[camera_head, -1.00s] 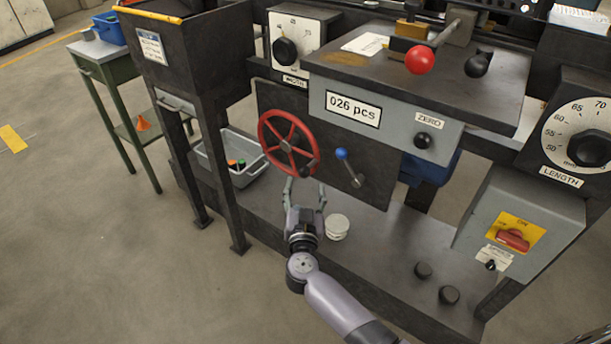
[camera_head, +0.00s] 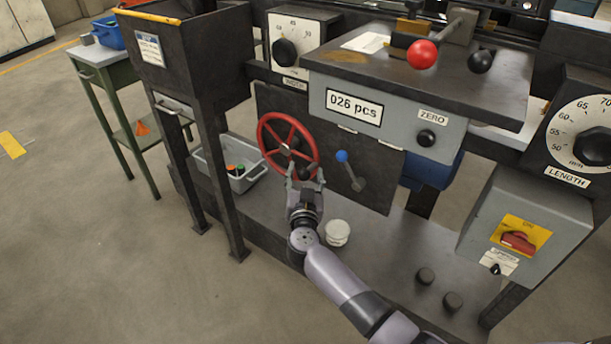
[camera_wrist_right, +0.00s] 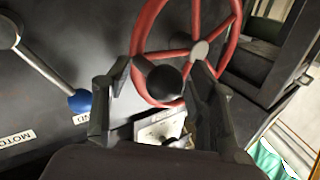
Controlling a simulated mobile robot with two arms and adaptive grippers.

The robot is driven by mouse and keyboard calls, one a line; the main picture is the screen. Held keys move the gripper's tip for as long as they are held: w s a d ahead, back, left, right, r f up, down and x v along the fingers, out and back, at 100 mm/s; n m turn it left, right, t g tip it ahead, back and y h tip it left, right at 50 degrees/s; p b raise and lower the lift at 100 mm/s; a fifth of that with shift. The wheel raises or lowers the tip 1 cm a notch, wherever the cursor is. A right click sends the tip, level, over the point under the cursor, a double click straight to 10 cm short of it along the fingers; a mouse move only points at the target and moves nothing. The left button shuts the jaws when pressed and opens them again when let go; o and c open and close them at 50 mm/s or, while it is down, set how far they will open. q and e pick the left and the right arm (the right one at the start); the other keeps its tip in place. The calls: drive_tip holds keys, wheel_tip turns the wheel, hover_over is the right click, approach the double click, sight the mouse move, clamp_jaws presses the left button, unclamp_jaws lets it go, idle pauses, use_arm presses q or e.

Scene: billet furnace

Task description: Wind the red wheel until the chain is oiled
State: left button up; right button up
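The red wheel (camera_head: 288,145) is a spoked handwheel on the dark front panel of the machine, with a black knob at its lower right rim. In the right wrist view the red wheel (camera_wrist_right: 190,52) fills the upper middle, and its black knob (camera_wrist_right: 165,82) lies between my finger pads. My right gripper (camera_head: 305,180) is at the wheel's lower right with its fingers apart around the knob; in the wrist view the right gripper (camera_wrist_right: 160,95) shows gaps beside the knob. No chain is recognisable. My left gripper is out of view.
A lever with a blue ball (camera_head: 341,156) sticks out just right of the wheel. A white round container (camera_head: 337,232) stands on the base plate beside my right wrist. A grey bin (camera_head: 245,181) sits left of the wheel. Open floor lies at the left front.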

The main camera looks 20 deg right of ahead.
clamp_jaws()
idle(0.4)
